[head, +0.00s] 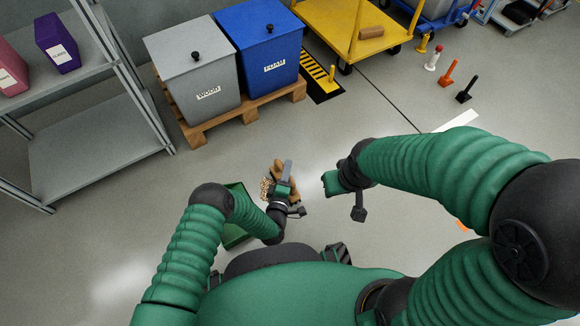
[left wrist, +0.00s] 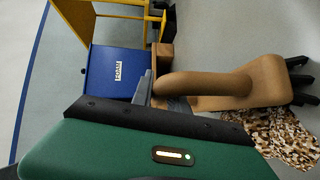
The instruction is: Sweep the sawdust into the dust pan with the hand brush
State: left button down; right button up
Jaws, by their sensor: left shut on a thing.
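My left gripper (head: 286,178) is shut on the hand brush (head: 278,170), near the floor in front of me. In the left wrist view the tan wooden brush (left wrist: 240,92) runs sideways past a grey finger, with dark bristles at its right end. The sawdust (head: 265,189) is a small tan pile on the floor, beside the brush; it also shows at the lower right of the left wrist view (left wrist: 285,138). The green dust pan (head: 233,236) lies on the floor, largely hidden behind my left forearm. My right gripper (head: 329,184) is right of the brush, apart from it; its fingers are unclear.
A grey WOOD bin (head: 193,75) and a blue FOAM bin (head: 262,50) stand on a pallet (head: 200,133) at the back. A grey shelf (head: 90,135) stands at left. A yellow cart (head: 345,30) and several small posts are at the back right.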

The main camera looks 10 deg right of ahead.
pick_arm(q)
jog(key=shift+s+a+r+p, duration=0.1)
jog(key=shift+s+a+p, duration=0.15)
jog(key=shift+a, duration=0.25)
jog(key=shift+s+a+p, duration=0.1)
jog(key=shift+a+p, duration=0.25)
jog(key=shift+a, duration=0.1)
jog(key=shift+s+a+p, duration=0.25)
jog(key=shift+a+p, duration=0.05)
jog(key=shift+a, duration=0.4)
jog(key=shift+s+a+p, duration=0.25)
jog(key=shift+a, duration=0.5)
jog(key=shift+s+a+p, duration=0.25)
jog(key=shift+a+p, duration=0.05)
jog(key=shift+a, duration=0.4)
jog(key=shift+s+a+p, duration=0.3)
jog(key=shift+a+p, duration=0.1)
jog(key=shift+a, duration=0.6)
jog(key=shift+s+a+p, duration=0.3)
jog(key=shift+a+p, duration=0.05)
jog(key=shift+a, duration=0.6)
notch_tip(320, 180, up, 7)
jog(key=p, duration=0.6)
